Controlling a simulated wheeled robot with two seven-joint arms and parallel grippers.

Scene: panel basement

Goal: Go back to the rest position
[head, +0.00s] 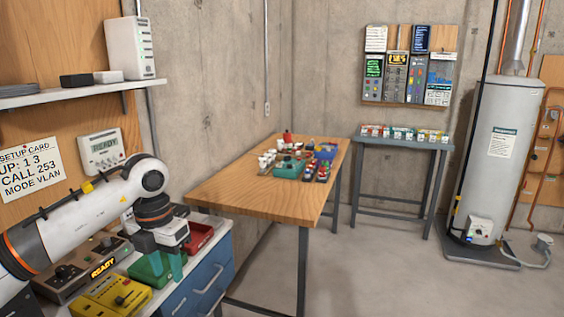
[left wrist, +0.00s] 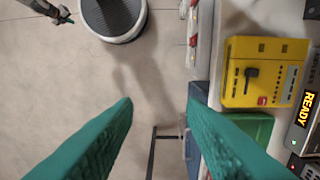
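My left gripper (head: 164,262) hangs over the workbench at the lower left of the head view, above a green tray (head: 142,272). In the left wrist view its two teal fingers (left wrist: 160,104) are spread wide with nothing between them. Part of what appears to be my right gripper (left wrist: 57,12) shows at the top left of the left wrist view, too small and cut off to tell its opening. It is not in the head view.
A yellow control box (head: 110,296) and a box reading READY (head: 82,266) stand close to my left arm. A red tray (head: 200,236) lies beyond the gripper. A wooden table (head: 240,190) holds small parts further back. Open floor (head: 400,270) lies right.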

